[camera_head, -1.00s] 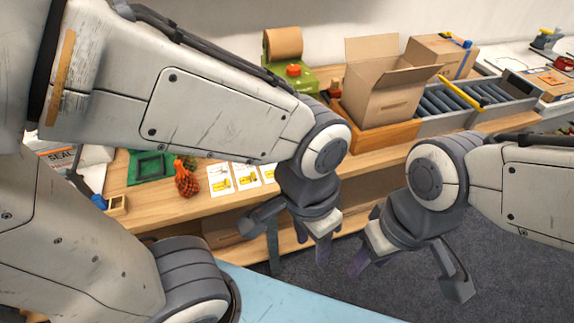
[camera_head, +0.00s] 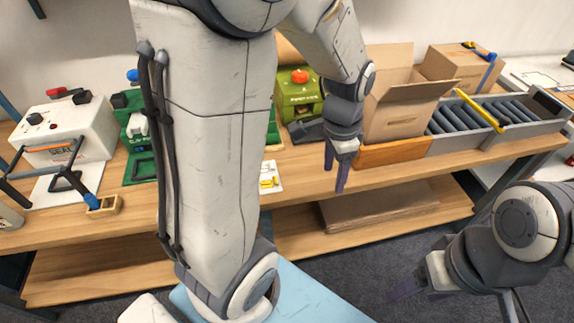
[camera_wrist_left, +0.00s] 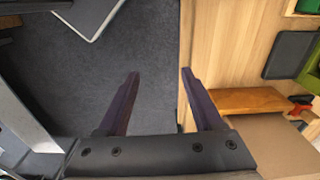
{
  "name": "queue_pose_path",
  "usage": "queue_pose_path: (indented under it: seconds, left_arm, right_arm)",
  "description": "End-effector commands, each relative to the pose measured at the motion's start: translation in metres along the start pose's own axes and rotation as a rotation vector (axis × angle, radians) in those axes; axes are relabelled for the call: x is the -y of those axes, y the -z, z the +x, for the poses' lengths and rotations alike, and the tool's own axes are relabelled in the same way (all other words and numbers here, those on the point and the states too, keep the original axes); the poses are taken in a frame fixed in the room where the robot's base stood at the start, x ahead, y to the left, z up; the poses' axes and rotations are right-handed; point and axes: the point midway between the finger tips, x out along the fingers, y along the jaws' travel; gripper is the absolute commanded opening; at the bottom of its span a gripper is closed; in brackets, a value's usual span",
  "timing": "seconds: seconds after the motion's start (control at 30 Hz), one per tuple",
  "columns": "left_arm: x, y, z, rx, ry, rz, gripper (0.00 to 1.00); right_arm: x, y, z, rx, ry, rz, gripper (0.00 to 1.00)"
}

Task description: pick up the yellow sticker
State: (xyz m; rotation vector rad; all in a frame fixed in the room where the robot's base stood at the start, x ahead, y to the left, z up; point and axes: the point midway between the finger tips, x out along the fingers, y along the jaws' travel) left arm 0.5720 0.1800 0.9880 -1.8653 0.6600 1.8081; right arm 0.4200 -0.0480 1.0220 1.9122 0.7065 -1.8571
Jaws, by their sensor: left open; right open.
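I cannot make out a separate yellow sticker. A white card with a yellow print (camera_head: 270,178) lies on the workbench and is partly hidden by my left arm. My left gripper (camera_head: 335,174) is open and empty near the bench's front edge, to the right of the card. In the left wrist view, its two fingers (camera_wrist_left: 160,74) are spread with the floor and the bench edge beyond them. My right gripper (camera_head: 408,287) is open and empty, low at the right over the floor.
A green machine with a red knob (camera_head: 299,76) stands behind my left gripper. An open cardboard box (camera_head: 400,105) and a roller conveyor (camera_head: 480,117) with a yellow bar are to the right. A white sealer (camera_head: 65,130) stands at the left. The wooden bench (camera_head: 390,174) has bare surface in front.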

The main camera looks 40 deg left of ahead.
Motion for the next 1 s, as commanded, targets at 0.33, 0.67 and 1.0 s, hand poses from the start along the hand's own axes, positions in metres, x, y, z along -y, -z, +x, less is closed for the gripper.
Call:
queue_pose_path:
  seconds: [0.33,0.67,1.0]
  left_arm:
    - [0.134,-0.087,0.042,0.032,0.004,0.020,0.68]
    - [0.145,-0.102,0.084,0.036,0.000,0.032,0.68]
    - [0.146,-0.106,0.117,0.035,0.000,0.031,0.68]
  right_arm:
    - [0.000,0.000,0.001,0.000,0.000,0.000,0.70]
    - [0.000,0.000,0.003,0.000,0.000,0.000,0.70]
    - [0.000,0.000,0.000,0.000,0.000,0.000,0.70]
